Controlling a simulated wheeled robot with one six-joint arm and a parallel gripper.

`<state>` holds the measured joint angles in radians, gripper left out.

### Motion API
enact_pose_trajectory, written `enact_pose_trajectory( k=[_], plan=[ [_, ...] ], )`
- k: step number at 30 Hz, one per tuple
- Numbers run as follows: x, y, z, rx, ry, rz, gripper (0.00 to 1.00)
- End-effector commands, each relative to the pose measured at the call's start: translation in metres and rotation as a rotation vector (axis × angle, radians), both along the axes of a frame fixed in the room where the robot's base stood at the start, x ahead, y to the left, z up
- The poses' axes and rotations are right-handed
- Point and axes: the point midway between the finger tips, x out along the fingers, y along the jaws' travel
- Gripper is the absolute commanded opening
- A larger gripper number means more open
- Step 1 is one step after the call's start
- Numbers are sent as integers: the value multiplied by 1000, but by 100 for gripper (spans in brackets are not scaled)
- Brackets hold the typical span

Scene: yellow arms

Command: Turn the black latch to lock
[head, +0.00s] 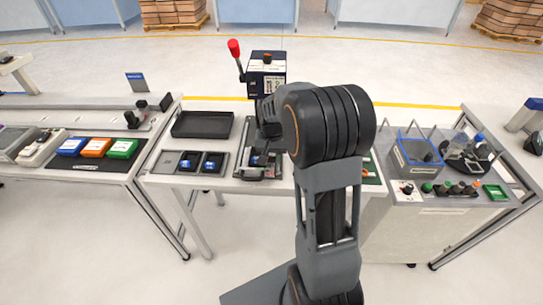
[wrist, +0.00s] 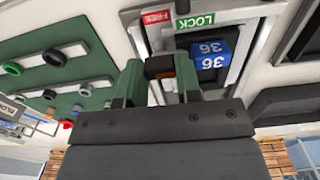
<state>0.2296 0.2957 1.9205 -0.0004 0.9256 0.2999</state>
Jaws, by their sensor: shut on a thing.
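The black latch (wrist: 160,66) lies between the two green-sided fingers of my gripper (wrist: 157,74) in the wrist view, and the fingers are shut on it. A red FREE label (wrist: 158,18) and a green LOCK label (wrist: 195,20) sit on the fixture just beyond the latch. The latch is below the FREE label in the picture, left of the blue block marked 36 (wrist: 210,55). In the head view my gripper (head: 262,155) is down at the fixture (head: 262,174) on the middle table; the latch is too small and covered to make out there.
An empty black tray (head: 202,124) and a holder with two dark blue-marked pieces (head: 201,163) stand left of the fixture. A box with a red-knobbed lever (head: 266,77) stands behind. A green panel with knobs (wrist: 60,75) lies left in the wrist view.

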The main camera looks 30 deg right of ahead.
Motion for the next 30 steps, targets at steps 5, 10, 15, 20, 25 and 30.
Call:
enact_pose_trajectory(
  k=[5, 10, 15, 20, 25, 30],
  plan=[
    [0, 0, 0, 0, -1, -2, 43],
    [0, 0, 0, 0, -1, 0, 57],
    [1, 2, 0, 2, -1, 1, 57],
    [1, 2, 0, 2, -1, 2, 57],
    [1, 2, 3, 3, -1, 3, 57],
    [1, 2, 17, 2, -4, 2, 57]
  ],
)
